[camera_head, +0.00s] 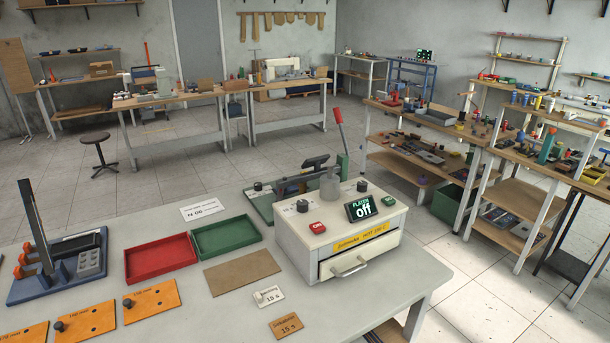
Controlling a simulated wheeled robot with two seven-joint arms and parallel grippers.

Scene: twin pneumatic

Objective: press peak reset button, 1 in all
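A white control box (330,222) stands on the near table, with a yellow label (360,243) and a handled drawer (347,262) on its front. Its top carries a red button (317,227), a green button (388,201), a dark display (361,208) reading "PLATEN off" and two black knobs, one at the left (302,206) and one at the back (362,186). No button legibly marked peak reset shows; I cannot tell which one it is. Neither of my grippers is in view.
A press with a red-tipped lever (338,117) stands behind the box. Red (160,257) and green (226,236) trays, a brown mat (242,272), orange plates (151,300) and a blue fixture (58,272) lie to the left. Two small cards (269,296) (285,326) lie in front.

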